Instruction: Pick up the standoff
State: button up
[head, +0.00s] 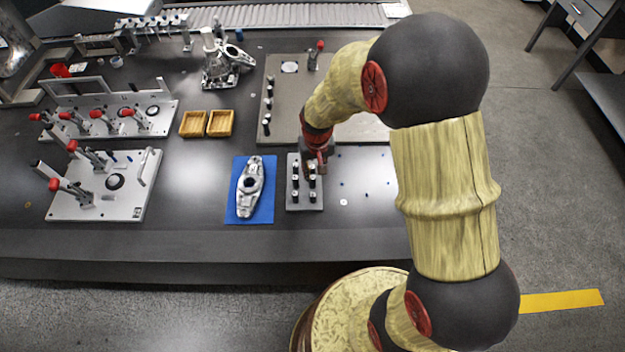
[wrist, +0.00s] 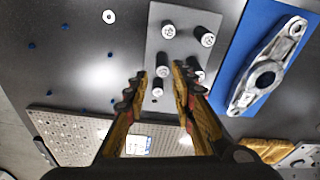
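Several standoffs, short black cylinders with pale metal ends, stand upright in two columns on a small grey plate (head: 304,205). Two standoffs (wrist: 168,31) (wrist: 207,39) show clear of my fingers in the wrist view. Another standoff (wrist: 162,71) lies between my fingertips in that view, with one more pale end (wrist: 157,92) just below it. A further standoff (wrist: 195,68) is partly covered by the right finger. My gripper (wrist: 160,73) is open, with a gap between its fingers. In the head view my gripper (head: 315,160) is over the plate's far end. Finger height and contact are unclear.
A blue mat (head: 235,210) with a metal casting (head: 250,185) lies left of the plate. Wooden trays (head: 207,123) and clamp fixtures (head: 110,185) stand farther left. A perforated plate (wrist: 75,130) lies beyond. Small blue dots and a washer (head: 344,202) lie to the right.

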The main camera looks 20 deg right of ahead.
aim_at(313, 177)
jog(key=shift+w+a+f, duration=0.1)
jog(key=shift+w+f, duration=0.05)
jog(key=shift+f, duration=0.55)
jog(key=shift+w+a+f+b, duration=0.15)
jog(key=shift+f+b, duration=0.55)
jog(key=shift+f, duration=0.65)
jog(key=shift+w+d+f+b, duration=0.15)
jog(key=shift+f+b, duration=0.55)
jog(key=shift+f, duration=0.65)
jog(key=shift+a+r, duration=0.1)
jog(key=shift+c, duration=0.7)
grip_shut()
